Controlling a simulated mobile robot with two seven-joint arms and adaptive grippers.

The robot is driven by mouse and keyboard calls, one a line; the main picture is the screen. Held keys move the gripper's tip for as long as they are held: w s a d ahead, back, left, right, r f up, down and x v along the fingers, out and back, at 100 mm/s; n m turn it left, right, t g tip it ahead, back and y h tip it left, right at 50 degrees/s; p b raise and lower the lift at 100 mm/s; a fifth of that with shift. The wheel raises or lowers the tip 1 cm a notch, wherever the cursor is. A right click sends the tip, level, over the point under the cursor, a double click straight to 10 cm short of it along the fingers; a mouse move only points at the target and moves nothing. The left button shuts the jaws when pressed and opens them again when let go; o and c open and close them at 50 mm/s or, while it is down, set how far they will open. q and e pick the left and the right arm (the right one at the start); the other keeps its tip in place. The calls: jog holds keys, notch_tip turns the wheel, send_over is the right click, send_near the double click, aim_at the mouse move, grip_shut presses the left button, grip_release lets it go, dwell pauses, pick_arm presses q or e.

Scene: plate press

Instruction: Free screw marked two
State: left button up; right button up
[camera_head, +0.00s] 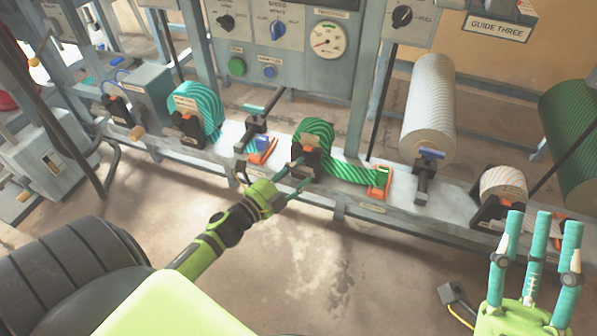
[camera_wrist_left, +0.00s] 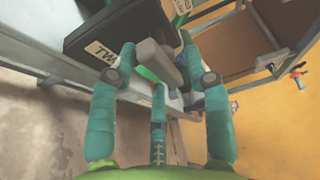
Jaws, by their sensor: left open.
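The screw marked two appears to be the grey-beige bar handle (camera_wrist_left: 158,62) by a black block (camera_wrist_left: 118,32), whose label is partly hidden and reads "TW". In the left wrist view, the handle lies between the fingers of my left gripper (camera_wrist_left: 157,55), which are open around it. I cannot tell whether they touch it. In the head view, my left gripper (camera_head: 296,180) is at the front of the black holder (camera_head: 308,158) under the green striped roll (camera_head: 317,131); the screw is hidden there. My right gripper (camera_head: 537,235) is open and empty at the lower right.
A green striped strip (camera_head: 350,173) runs from the roll to an orange clamp (camera_head: 379,183). A teal roll (camera_head: 197,112), a white roll (camera_head: 504,184) and a large white cylinder (camera_head: 429,105) stand along the same rail. The floor (camera_head: 300,260) in front is mostly clear.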

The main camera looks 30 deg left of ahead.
pick_arm(q)
jog(key=shift+w+d, duration=0.1)
jog(key=shift+w, duration=0.6)
grip_shut()
pick_arm(e)
jog(key=shift+s+r+n+t+y, duration=0.3)
jog(key=shift+s+r+t+y, duration=0.15)
jog(key=shift+s, duration=0.2)
